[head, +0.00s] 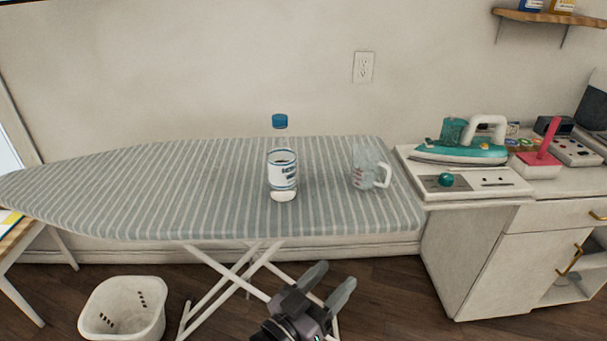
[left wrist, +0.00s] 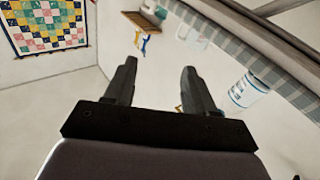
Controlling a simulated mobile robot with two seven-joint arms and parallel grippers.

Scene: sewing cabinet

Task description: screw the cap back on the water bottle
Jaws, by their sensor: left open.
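The water bottle (head: 283,175) stands upright on the striped ironing board (head: 120,190), with a clear neck and a white label with blue bands. The blue cap (head: 280,121) shows at the top of the bottle; how tightly it sits cannot be told. My left gripper (head: 330,277) is open and empty, in front of the board's near edge and apart from the bottle. In the left wrist view its fingers (left wrist: 159,68) are spread with nothing between them, and the bottle (left wrist: 246,91) shows to their right. My right gripper is not in view.
A clear measuring jug (head: 362,171) stands right of the bottle on the board. A teal iron (head: 458,152) rests on the cabinet (head: 475,245) at the right. A white basket (head: 112,310) stands on the floor. The left of the board is clear.

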